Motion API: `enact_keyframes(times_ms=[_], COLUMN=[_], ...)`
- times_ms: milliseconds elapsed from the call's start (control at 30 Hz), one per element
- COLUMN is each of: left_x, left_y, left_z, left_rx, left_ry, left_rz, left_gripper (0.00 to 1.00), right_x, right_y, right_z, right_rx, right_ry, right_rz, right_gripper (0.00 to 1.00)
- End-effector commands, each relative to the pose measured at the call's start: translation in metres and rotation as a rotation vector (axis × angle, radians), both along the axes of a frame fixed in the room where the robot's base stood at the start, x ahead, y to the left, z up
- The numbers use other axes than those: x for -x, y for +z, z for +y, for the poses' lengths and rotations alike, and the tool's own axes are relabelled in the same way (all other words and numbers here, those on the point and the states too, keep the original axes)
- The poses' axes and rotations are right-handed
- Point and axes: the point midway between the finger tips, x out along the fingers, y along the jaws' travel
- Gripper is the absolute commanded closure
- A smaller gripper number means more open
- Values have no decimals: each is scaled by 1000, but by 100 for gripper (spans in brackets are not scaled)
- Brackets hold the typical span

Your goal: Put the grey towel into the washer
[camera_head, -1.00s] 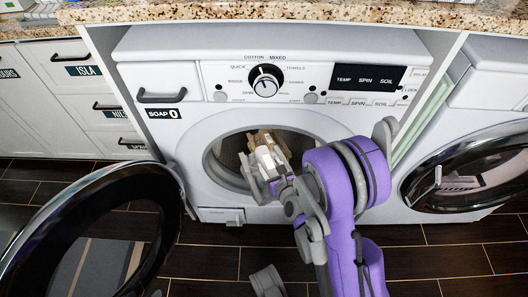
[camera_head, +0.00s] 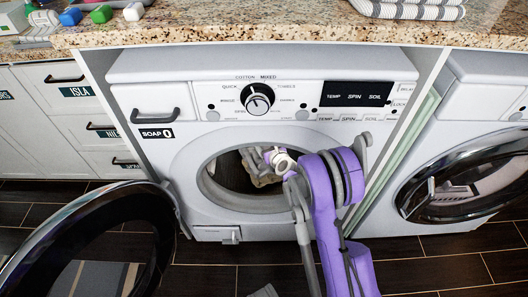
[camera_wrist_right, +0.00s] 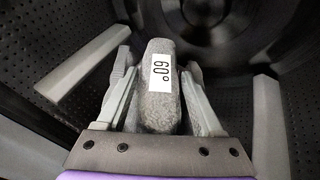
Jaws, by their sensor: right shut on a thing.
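The washer (camera_head: 185,150) stands in the middle of the head view, its round door (camera_head: 150,210) swung open to the left. My right arm reaches in from the lower right, and my right gripper (camera_head: 260,165) is inside the washer's opening. In the right wrist view, the grey towel (camera_wrist_right: 158,108), a roll with a white "60°" label, sits between the two fingers of my right gripper (camera_wrist_right: 160,95), which is shut on it. The perforated drum wall (camera_wrist_right: 60,45) surrounds them. The head view does not show the towel clearly. My left gripper is not in view.
A granite counter (camera_head: 250,30) runs above the washer, with striped folded towels (camera_head: 410,8) and small coloured items (camera_head: 100,14) on it. A second machine (camera_head: 480,80) with a round dark door stands at right. White drawers (camera_head: 75,120) are at left.

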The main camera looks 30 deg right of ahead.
Motion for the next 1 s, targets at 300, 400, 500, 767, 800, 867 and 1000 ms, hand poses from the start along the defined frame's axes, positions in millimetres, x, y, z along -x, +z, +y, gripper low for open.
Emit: enact_keyframes(times_ms=[300, 400, 500, 767, 800, 867, 1000], left_x=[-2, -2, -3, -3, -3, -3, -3], left_y=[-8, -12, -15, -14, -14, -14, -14], left_z=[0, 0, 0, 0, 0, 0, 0], left_rx=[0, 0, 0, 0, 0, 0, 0], left_ry=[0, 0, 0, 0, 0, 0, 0], left_rz=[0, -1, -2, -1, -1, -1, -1], left_gripper=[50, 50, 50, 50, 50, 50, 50], right_x=[0, 0, -3, -3, -3, -3, -3], right_y=[-30, -45, -49, -50, -51, -53, -57], right_z=[0, 0, -2, -2, -2, -2, -2], right_rx=[1, 1, 1, 1, 1, 1, 1], right_ry=[-1, -1, -1, -1, -1, -1, -1], right_rz=[-1, -1, -1, -1, -1, -1, -1], right_gripper=[100, 100, 100, 100, 100, 100, 100])
